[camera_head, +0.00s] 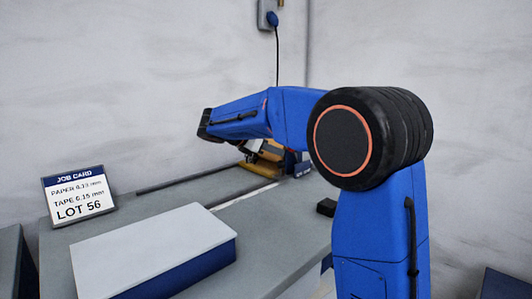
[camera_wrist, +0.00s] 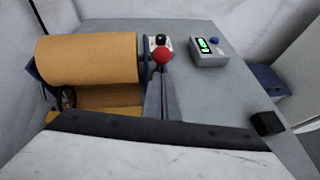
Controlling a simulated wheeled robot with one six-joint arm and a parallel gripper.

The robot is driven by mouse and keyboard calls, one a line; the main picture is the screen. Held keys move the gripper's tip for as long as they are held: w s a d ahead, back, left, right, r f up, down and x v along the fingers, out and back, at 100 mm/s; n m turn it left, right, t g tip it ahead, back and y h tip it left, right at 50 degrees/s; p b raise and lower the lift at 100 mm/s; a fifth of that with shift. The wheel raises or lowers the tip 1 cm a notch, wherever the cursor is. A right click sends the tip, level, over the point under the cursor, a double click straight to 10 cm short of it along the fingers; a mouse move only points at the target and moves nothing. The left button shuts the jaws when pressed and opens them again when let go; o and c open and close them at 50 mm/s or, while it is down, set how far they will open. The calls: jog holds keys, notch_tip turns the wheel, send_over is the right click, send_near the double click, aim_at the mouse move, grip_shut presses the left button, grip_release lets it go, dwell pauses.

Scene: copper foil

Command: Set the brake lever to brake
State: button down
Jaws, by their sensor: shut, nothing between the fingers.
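In the wrist view a red ball knob (camera_wrist: 162,55), which looks like the brake lever's end, shows just beyond the tips of my gripper (camera_wrist: 160,72). The gripper's two grey fingers are together with nothing between them. I cannot tell whether they touch the knob. A small black knob (camera_wrist: 161,40) on a pale plate shows right behind the red one. A large brown roll (camera_wrist: 90,58) lies just left of the knobs. The lever's stem and its brake marking cannot be made out.
A grey box with a green display (camera_wrist: 208,50) stands right of the knobs. A black block (camera_wrist: 267,122) sits near the bench's right edge. In the head view a white-topped blue box (camera_head: 150,252) and a job card (camera_head: 78,196) occupy the bench's near left part.

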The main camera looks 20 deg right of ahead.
aim_at(288, 147)
jog(key=shift+w+d+r, duration=0.15)
jog(key=shift+d+r, duration=0.1)
jog(key=shift+d, duration=0.6)
jog(key=shift+d+r, duration=0.1)
jog(key=shift+w+d+r+y, duration=0.25)
jog(key=shift+d+r+y, duration=0.25)
jog(key=shift+r, duration=0.05)
jog(key=d+r+y, duration=0.1)
jog(key=w+d+r+g+y, duration=0.1)
jog(key=d+y, duration=0.1)
jog(key=shift+w+g, duration=0.1)
jog(key=shift+g, duration=0.2)
jog(key=shift+w+d+r+g+y, duration=0.15)
jog(key=shift+w+d+r+y, duration=0.1)
jog(key=shift+d+y, duration=0.25)
jog(key=shift+w+d+r+g+y, duration=0.15)
jog(key=shift+w+d+y, duration=0.05)
jog(key=shift+d+y, duration=0.25)
jog(key=w+d, duration=0.2)
jog(key=d, duration=0.4)
jog(key=shift+w+d, duration=0.25)
jog(key=shift+w, duration=0.05)
